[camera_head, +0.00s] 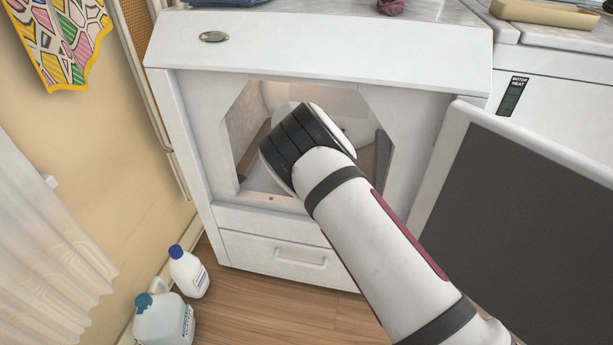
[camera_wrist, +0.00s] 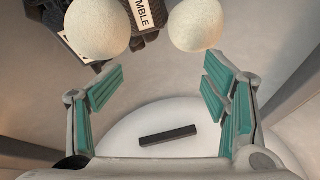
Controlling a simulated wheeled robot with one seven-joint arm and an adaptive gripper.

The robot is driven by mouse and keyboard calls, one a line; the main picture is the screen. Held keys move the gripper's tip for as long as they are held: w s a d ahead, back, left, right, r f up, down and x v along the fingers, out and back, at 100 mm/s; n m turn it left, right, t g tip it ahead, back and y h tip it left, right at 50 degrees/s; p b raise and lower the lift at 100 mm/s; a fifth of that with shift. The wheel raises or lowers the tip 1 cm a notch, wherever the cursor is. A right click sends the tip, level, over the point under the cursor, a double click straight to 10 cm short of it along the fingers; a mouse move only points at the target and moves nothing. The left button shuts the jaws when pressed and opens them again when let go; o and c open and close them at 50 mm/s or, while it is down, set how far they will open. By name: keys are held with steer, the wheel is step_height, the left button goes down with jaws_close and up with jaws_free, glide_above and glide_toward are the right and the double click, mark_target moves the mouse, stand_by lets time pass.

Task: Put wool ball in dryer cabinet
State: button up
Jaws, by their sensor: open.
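The white dryer cabinet (camera_head: 175,120) stands ahead with its front opening uncovered. My arm reaches into the opening in the head view, and its wrist hides my gripper there. In the wrist view my gripper (camera_wrist: 162,78) is open, its teal-padded fingers apart with nothing between them. Two pale wool balls show beyond the fingers: one at the upper left (camera_wrist: 96,28) and one at the upper right (camera_wrist: 195,25). Both seem to be in a light, curved interior. I cannot tell which ball the task means.
The open door (camera_head: 520,215) fills the right side. A drawer (camera_head: 290,255) is below the opening. Two bottles stand on the floor at left, one white (camera_head: 188,272) and one larger (camera_head: 163,318).

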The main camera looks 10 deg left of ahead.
steer(key=a+p+v, duration=0.1)
steer(key=p+v, duration=0.1)
steer(key=v, duration=0.4)
steer(key=s+d+p, duration=0.1)
steer(key=s, duration=0.2)
steer(key=s+d, duration=0.1)
steer(key=s, duration=0.3)
steer(key=s+d+p, duration=0.1)
steer(key=s, duration=0.3)
steer(key=shift+s+d+f+p, duration=0.1)
steer(key=shift+s+f+p, duration=0.1)
steer(key=shift+p, duration=0.15)
